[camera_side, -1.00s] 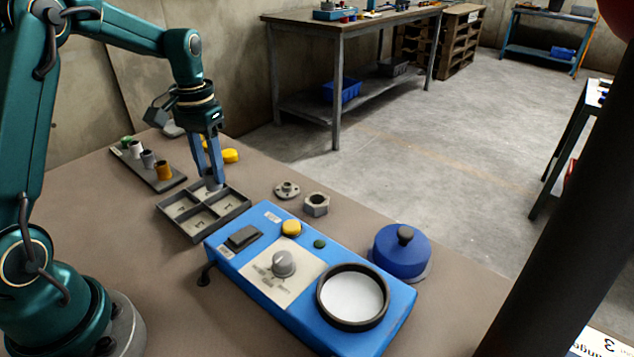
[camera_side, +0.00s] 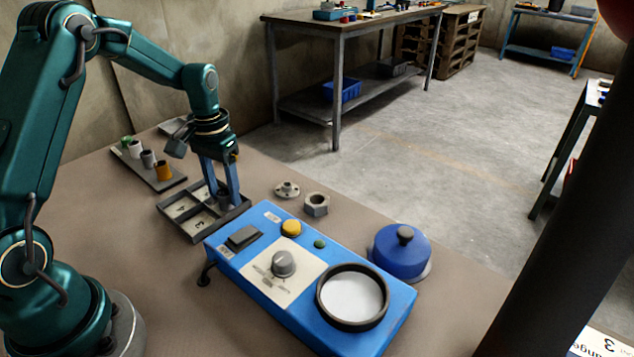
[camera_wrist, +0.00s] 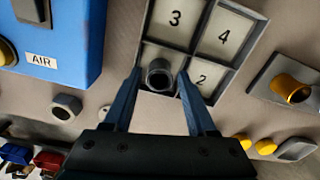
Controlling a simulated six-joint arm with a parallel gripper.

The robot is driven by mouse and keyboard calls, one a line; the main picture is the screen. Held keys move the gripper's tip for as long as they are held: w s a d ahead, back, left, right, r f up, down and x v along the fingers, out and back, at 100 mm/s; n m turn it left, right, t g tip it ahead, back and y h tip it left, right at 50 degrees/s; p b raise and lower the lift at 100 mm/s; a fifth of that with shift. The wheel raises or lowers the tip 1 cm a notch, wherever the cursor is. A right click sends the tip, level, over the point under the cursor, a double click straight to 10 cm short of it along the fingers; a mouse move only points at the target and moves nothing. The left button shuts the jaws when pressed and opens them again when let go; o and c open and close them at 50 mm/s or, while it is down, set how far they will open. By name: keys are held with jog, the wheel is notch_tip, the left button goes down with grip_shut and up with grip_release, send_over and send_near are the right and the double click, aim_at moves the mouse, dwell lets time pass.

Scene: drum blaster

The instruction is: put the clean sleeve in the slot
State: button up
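A dark grey sleeve (camera_side: 223,199) stands in the compartment beside the ones marked 3 and 2 in the four-part tray (camera_side: 172,221). The wrist view shows the sleeve (camera_wrist: 159,76) from above, with its open bore facing up. My gripper (camera_wrist: 160,73) has one finger on each side of the sleeve, with narrow gaps visible, so it looks open. In the side view my gripper (camera_side: 221,190) reaches down into the tray. The sleeve hides the label of its compartment. I cannot tell if it is fully seated.
A rack (camera_side: 163,183) with green, white, grey and orange sleeves lies left of the tray. A blue machine (camera_side: 300,320) stands close in front. A flange (camera_side: 287,190), a hex nut (camera_side: 316,204) and a blue lid (camera_side: 398,255) lie to the right.

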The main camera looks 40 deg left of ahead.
aim_at(225, 192)
dwell(0.3)
notch_tip(225, 192, up, 11)
jog(key=s+d+r+m+t, duration=0.1)
jog(key=s+d+r+t, duration=0.2)
jog(key=s+d+r, duration=0.4)
jog(key=s+d+f+m+t, duration=0.1)
jog(key=s+d+f+t, duration=0.1)
jog(key=s+d+f, duration=0.2)
jog(key=s+d, duration=0.2)
jog(key=s, duration=0.2)
jog(key=shift+d+f+t, duration=0.25)
jog(key=shift+d+t, duration=0.05)
jog(key=shift+d, duration=0.05)
